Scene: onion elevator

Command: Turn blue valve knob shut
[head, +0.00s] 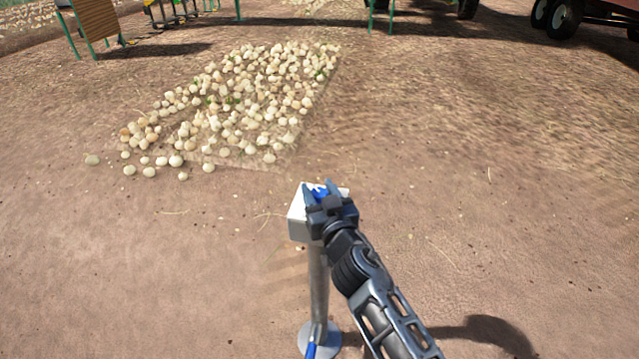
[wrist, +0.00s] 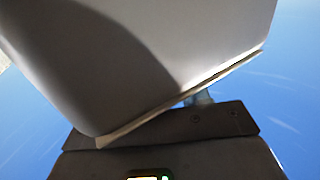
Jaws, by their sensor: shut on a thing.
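The blue valve knob (head: 320,194) shows as a small blue patch on the pale grey box at the top of a metal post. My gripper (head: 318,191) is shut on the knob, with its dark fingers on either side of it. The fingers and gripper body hide much of the knob. The grey box (head: 298,222) also shows large and close in the wrist view (wrist: 150,55), above the dark body of my gripper. The knob cannot be made out clearly in the wrist view, so its turn angle cannot be told.
The post (head: 318,285) stands on a round base plate (head: 325,345), with a blue piece (head: 311,350) near its foot. A bed of many onions (head: 235,100) lies beyond. A wheeled trailer (head: 590,12) stands far right. Bare dirt around the post is open.

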